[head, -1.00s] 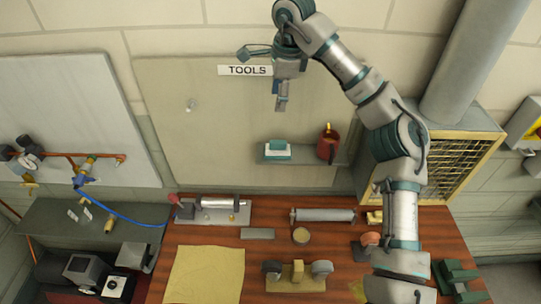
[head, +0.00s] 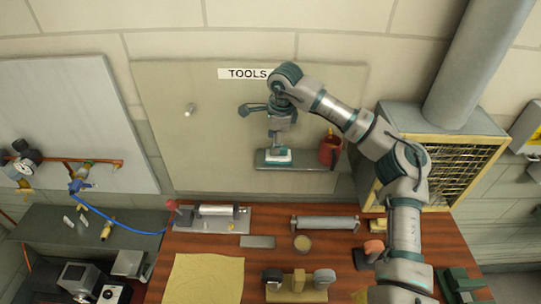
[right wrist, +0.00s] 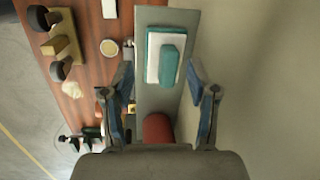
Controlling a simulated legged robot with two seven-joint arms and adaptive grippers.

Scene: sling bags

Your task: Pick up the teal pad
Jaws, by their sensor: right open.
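The teal pad (right wrist: 168,60) sits on a white and teal base on the small grey wall shelf (right wrist: 152,18). In the head view my right gripper (head: 276,140) hangs just above the pad, pointing down, and hides most of it; the white base (head: 278,156) shows beneath. In the right wrist view the two fingers of my right gripper (right wrist: 162,85) are spread apart, with the pad beyond and between them. Nothing is held. My left gripper is in neither view.
A red can (head: 330,149) stands on the shelf just right of the pad. The tool board (head: 215,125) is close behind. Below, the wooden workbench (head: 330,255) holds a roller fixture (head: 220,215), a grey cylinder (head: 323,222) and a yellow cloth (head: 205,280).

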